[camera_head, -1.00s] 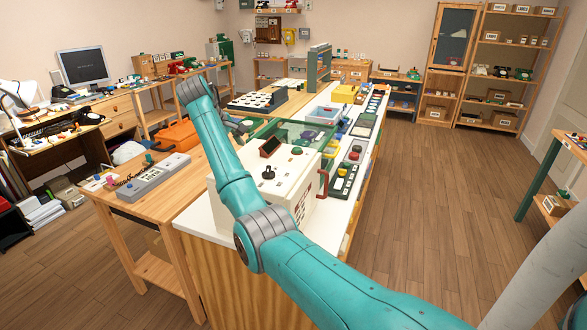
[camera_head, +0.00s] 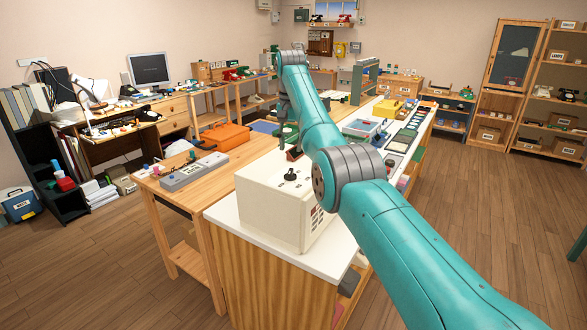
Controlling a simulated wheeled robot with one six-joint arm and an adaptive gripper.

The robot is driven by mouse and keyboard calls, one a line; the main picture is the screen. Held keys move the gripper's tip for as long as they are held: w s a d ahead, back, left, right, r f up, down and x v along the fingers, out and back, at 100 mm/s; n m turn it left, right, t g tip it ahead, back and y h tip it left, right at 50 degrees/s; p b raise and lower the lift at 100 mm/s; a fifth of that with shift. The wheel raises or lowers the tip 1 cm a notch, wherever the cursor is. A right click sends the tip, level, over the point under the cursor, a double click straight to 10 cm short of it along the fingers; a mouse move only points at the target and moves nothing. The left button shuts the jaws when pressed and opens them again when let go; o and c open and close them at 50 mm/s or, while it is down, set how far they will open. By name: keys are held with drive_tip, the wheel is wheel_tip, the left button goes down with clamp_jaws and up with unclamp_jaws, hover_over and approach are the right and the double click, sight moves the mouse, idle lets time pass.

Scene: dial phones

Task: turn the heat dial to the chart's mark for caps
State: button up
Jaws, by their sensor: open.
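The white boxy machine (camera_head: 275,208) stands on the near end of the white-topped counter. A black knob with a pointed handle (camera_head: 291,175) is on its top; I cannot tell whether this is the heat dial, nor read its setting. A panel with small dark marks (camera_head: 318,219) is on its right side, too small to read and partly behind my arm. No chart for caps can be made out. My gripper (camera_head: 284,122) hangs down from my wrist, behind and above the machine, apart from the knob. It is open, small in view, with nothing seen in it.
A wooden table (camera_head: 180,190) with a grey control box (camera_head: 194,171) and an orange case (camera_head: 225,137) adjoins on the left. The floor at left and right is open.

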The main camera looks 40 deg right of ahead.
sight(290, 170)
wheel_tip(290, 170, down, 8)
drive_tip(key=shift+f, duration=0.25)
clamp_jaws()
idle(0.3)
